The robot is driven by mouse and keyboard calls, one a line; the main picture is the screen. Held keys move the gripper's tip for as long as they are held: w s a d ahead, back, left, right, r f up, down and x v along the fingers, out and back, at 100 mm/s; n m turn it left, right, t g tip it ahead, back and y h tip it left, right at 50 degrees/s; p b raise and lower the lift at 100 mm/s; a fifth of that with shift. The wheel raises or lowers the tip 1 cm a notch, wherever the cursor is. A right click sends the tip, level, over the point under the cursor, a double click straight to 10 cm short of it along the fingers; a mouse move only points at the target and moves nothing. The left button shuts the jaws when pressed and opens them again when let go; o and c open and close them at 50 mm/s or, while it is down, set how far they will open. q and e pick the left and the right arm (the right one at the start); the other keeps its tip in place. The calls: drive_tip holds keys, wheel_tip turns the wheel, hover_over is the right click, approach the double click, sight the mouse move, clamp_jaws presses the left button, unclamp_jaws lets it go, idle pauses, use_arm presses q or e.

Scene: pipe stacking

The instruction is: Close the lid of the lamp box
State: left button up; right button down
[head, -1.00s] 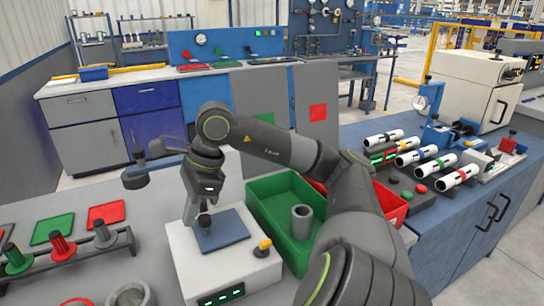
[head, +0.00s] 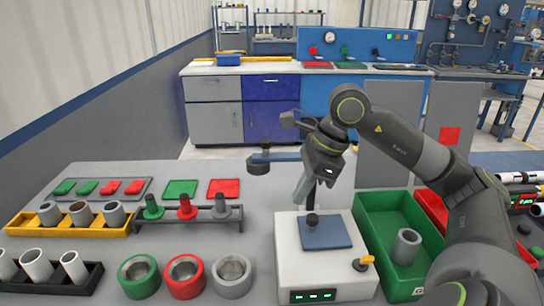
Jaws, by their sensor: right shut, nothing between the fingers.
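I cannot make out a box with a plain lid, open or shut. A white box (head: 345,277) with green lights on its front stands at the lower middle of the head view. A blue plate (head: 338,232) lies on its top, and a yellow-topped knob (head: 363,263) sits at its front right corner. My right gripper (head: 303,190) points down from my wrist above the back of the white box. It looks shut and empty; a dark post partly overlaps it. My left gripper is out of view.
A green bin (head: 376,214) holding a grey pipe (head: 405,246) stands right of the white box. A red bin (head: 430,205) is partly hidden by my right arm. Left are coloured rings, a yellow rack (head: 69,231) of pipes and a peg stand (head: 186,224). Bare grey tabletop lies between.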

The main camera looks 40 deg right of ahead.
use_arm(q)
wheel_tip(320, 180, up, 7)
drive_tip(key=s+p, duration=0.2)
drive_tip(key=p, duration=0.7)
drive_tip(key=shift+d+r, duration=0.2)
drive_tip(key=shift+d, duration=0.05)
use_arm(e)
drive_tip(key=w+a+r, duration=0.3)
drive_tip(key=a+r, duration=0.2)
drive_tip(key=r, duration=0.1)
drive_tip(key=shift+w+a, duration=0.25)
drive_tip(key=shift+w, duration=0.15)
